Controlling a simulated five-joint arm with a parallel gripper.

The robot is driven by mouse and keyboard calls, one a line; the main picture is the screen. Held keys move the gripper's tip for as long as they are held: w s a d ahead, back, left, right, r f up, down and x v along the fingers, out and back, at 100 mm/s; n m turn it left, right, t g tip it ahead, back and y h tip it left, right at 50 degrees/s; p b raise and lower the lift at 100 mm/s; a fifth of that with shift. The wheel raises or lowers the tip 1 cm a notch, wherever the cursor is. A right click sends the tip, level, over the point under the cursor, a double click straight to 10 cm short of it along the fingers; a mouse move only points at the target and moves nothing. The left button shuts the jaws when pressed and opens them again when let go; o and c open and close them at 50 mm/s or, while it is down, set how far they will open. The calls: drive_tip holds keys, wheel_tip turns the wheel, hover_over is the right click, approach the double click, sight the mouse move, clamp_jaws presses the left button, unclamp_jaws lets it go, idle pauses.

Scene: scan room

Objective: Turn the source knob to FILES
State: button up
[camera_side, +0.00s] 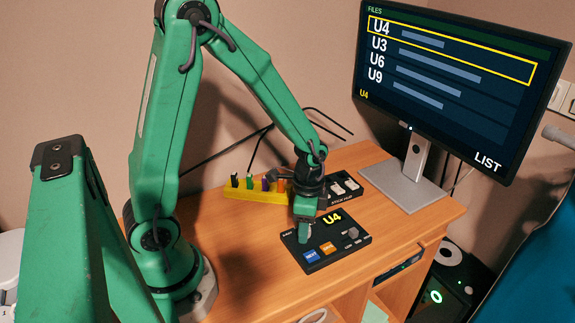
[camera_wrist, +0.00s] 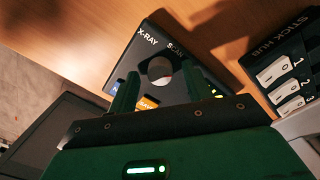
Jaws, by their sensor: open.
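The dark control panel (camera_side: 325,262) lies on the wooden desk, with a yellow U4 readout, a blue button (camera_side: 311,256) and an orange button (camera_side: 328,248). In the wrist view the panel (camera_wrist: 150,50) carries X-RAY and SCAN labels beside a round grey part (camera_wrist: 159,69), which looks like the source knob. Its pointer is not clear. My gripper (camera_side: 304,238) is low over the panel's left part and hides it in the side view. In the wrist view my open gripper (camera_wrist: 157,85) has one finger on each side of the round part; contact cannot be told.
The monitor (camera_side: 450,85) shows FILES at top left, a list with U4 framed in yellow, and LIST. The stick hub (camera_side: 346,188), also in the wrist view (camera_wrist: 285,70), stands behind the panel. A yellow rack (camera_side: 257,195) holds coloured sticks. The desk's front left is bare.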

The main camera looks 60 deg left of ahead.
sight(292, 240)
drive_tip(key=shift+w+r, duration=0.1)
drive_tip(key=shift+r, duration=3.75)
drive_tip(key=shift+r, duration=0.1)
drive_tip(key=shift+r, duration=0.2)
drive_tip(key=s+r+n+t, duration=0.6)
drive_tip(key=s+r, duration=0.3)
drive_tip(key=r, duration=0.4)
drive_tip(key=shift+s+n, duration=0.2)
drive_tip(key=shift+n, duration=0.7)
